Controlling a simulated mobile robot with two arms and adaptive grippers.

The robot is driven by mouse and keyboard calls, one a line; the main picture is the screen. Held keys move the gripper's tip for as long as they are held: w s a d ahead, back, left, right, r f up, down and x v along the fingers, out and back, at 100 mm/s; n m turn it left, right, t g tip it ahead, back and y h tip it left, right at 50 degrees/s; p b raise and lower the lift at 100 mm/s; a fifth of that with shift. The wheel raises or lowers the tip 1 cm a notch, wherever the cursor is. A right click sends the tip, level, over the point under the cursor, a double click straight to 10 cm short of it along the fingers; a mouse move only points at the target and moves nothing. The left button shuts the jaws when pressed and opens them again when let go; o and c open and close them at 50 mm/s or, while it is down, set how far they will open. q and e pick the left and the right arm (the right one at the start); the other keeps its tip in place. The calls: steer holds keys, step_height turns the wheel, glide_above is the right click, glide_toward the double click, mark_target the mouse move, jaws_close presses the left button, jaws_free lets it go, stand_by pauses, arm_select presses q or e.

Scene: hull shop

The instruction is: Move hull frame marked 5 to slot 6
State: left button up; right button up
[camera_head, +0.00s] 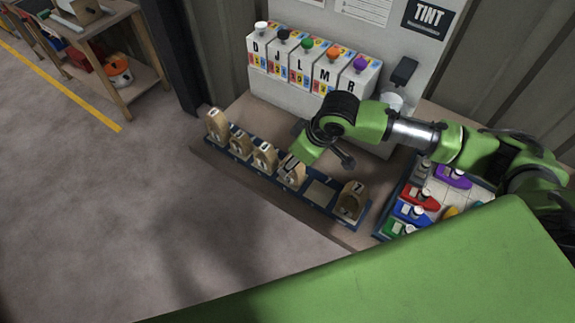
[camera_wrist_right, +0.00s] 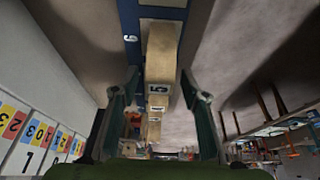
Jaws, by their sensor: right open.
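A tan wooden hull frame (camera_head: 292,175) stands in the blue rack (camera_head: 273,193). In the right wrist view the frame marked 5 (camera_wrist_right: 160,68) shows upright between my finger pair. My right gripper (camera_head: 290,163) is at this frame, its fingers open on either side; it also shows in the wrist view (camera_wrist_right: 160,105). I cannot tell whether the fingers touch the wood. To the right of this frame in the head view is an empty slot (camera_head: 320,192) with a pale floor. My left gripper is not in view.
A frame marked 7 (camera_head: 351,205) stands just beyond the empty slot. Several more frames stand left of my gripper, including one at the rack's end (camera_head: 216,126). Lettered tint dispensers (camera_head: 300,70) stand behind. A tray of coloured boat pieces (camera_head: 415,205) lies right.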

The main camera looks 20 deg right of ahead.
mark_target(301, 171)
steer(key=v, duration=0.6)
steer(key=shift+s+d+r, duration=0.1)
steer(key=shift+r, duration=0.2)
stand_by(0.4)
